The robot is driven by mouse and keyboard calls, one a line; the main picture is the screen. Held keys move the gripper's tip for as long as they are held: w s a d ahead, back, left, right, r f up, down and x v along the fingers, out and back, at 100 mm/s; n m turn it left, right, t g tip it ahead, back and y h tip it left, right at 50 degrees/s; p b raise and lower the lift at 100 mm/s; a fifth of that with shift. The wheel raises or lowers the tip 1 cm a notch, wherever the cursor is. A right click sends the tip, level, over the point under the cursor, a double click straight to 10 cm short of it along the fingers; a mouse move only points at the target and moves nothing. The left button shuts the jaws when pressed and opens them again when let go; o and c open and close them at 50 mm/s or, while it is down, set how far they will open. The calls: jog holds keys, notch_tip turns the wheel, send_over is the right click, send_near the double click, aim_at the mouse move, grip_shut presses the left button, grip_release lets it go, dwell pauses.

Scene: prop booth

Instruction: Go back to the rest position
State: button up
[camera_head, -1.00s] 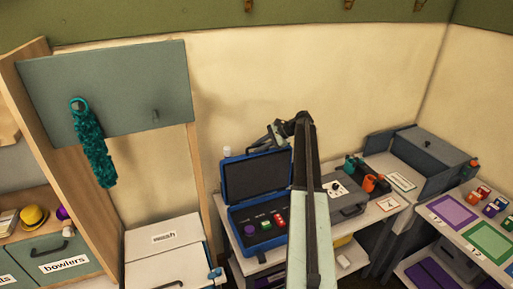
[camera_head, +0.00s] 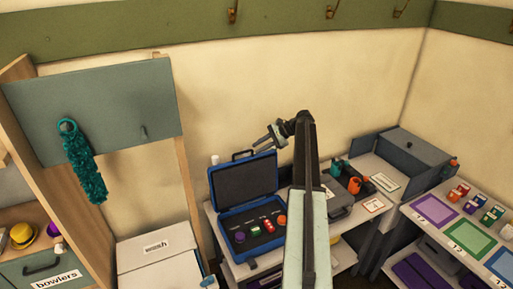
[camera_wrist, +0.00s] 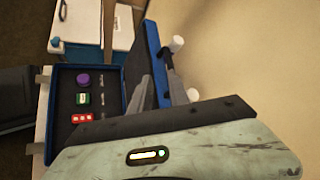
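My gripper (camera_head: 262,138) is raised in front of the wall, above the open blue case (camera_head: 282,213), at the end of my folded arm. Its fingers point left in the head view. An orange round piece (camera_head: 281,220) shows there only in the head view.
A teal fuzzy strip (camera_head: 84,165) hangs on a grey panel (camera_head: 115,105) at left. A white box (camera_head: 148,262) stands below. At right are a grey case (camera_head: 413,158) and a table with coloured mats (camera_head: 434,209).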

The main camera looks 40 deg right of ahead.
jog(key=s+a+f+n+g+h+b, duration=0.15)
jog(key=a+f, duration=0.25)
jog(key=a, duration=0.5)
jog(key=a+f+n+g+b, duration=0.1)
jog(key=a+f+n+b, duration=0.25)
jog(key=a, duration=0.45)
jog(key=a+f+n+g+b, duration=0.15)
jog(key=a+f, duration=0.25)
jog(key=a, duration=0.5)
jog(key=s+a+f+n+g+h+b, duration=0.1)
jog(key=s+a+f+n+h+b, duration=0.1)
jog(key=a, duration=0.6)
jog(key=s+a+f+n+g+h+b, duration=0.1)
jog(key=s+a+f+n+h+b, duration=0.1)
jog(key=s+a+f+n, duration=0.3)
jog(key=s+a+f+n+g+h+b, duration=0.1)
jog(key=s+a+f+n+h+b, duration=0.1)
jog(key=s+a, duration=0.7)
notch_tip(320, 180, down, 3)
jog(key=shift+s+a+f+n+b, duration=0.15)
jog(key=shift+s+a+n+b, duration=0.25)
jog(key=shift+a+n+b, duration=0.7)
jog(key=shift+d, duration=0.15)
dwell(1.8)
